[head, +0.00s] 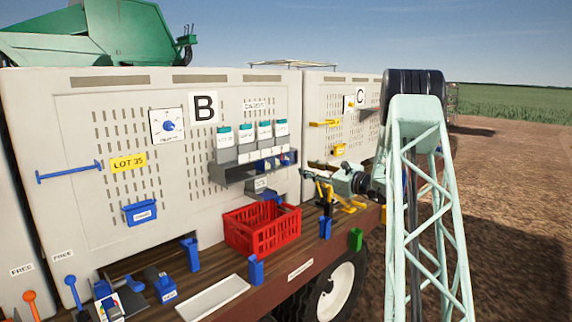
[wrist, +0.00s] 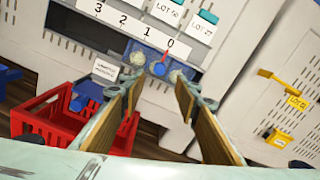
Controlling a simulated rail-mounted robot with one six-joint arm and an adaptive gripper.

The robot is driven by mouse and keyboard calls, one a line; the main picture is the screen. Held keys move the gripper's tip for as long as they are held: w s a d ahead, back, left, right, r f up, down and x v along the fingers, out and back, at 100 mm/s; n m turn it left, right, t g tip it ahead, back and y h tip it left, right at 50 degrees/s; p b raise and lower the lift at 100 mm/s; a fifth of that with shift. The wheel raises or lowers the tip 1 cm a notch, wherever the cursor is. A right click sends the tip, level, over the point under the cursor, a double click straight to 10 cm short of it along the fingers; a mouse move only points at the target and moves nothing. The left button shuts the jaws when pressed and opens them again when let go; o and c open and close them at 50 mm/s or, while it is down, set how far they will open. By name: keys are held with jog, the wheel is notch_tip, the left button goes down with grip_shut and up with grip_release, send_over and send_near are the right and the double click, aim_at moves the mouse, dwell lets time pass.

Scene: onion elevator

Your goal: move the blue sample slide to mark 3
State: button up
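The blue sample slide (wrist: 146,58) with its round blue knob sits below a white scale strip (wrist: 120,20) marked 3, 2, 1, 0 in the wrist view. A thin red pointer on the slide stands at or close to 0. My gripper (wrist: 158,84) is open, its two wood-coloured fingers spread left and right of the knob, with nothing held. The knob shows between the fingertips; I cannot tell whether they touch the slide. In the head view my gripper (head: 318,184) is at the right of the panel B shelf, and the slide is hard to make out there.
A red crate (head: 262,231) stands on the wooden ledge below, left of my gripper. Sample containers (head: 264,135) with teal lids stand above the scale. Panel C with yellow holders (head: 325,123) is to the right.

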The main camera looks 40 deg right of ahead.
aim_at(288, 163)
jog(key=shift+w, duration=0.15)
jog(key=shift+w+a+p, duration=0.3)
jog(key=shift+w+p, duration=0.05)
jog(key=shift+w, duration=1.85)
jog(key=shift+w+a+p, duration=0.3)
jog(key=shift+w+p, duration=0.1)
jog(key=shift+w, duration=1.85)
jog(key=shift+w+a+p, duration=0.3)
jog(key=shift+w+p, duration=0.05)
jog(key=shift+w, duration=1.85)
grip_shut()
